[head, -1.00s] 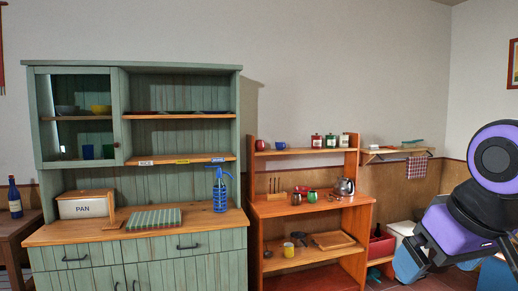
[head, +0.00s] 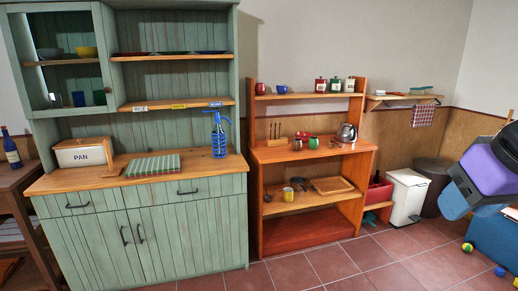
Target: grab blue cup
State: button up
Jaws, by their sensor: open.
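A small blue cup (head: 282,89) stands on the top shelf of the orange shelf unit, just right of a red canister. Blue glasses (head: 79,98) also show behind the glass door of the green cupboard. My gripper (head: 471,207) is at the right edge, at the end of my purple and black arm, partly cut off by the frame. It is open, holds nothing I can see, and is far to the right of and lower in the picture than the cup.
The orange shelf unit (head: 258,185) holds a red canister, several jars, a kettle (head: 346,132) and a wooden board. The green cupboard (head: 190,235) stands left of it. A white bin (head: 406,195) stands to the right. Small balls lie on the tiled floor at right; the front floor is clear.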

aim_at(281, 89)
jog(key=i+l+u, duration=0.4)
jog(key=i+l, duration=0.65)
jog(key=i, duration=0.8)
jog(key=i+l+u, duration=0.4)
jog(key=i+l, duration=1.15)
jog(key=i, duration=0.15)
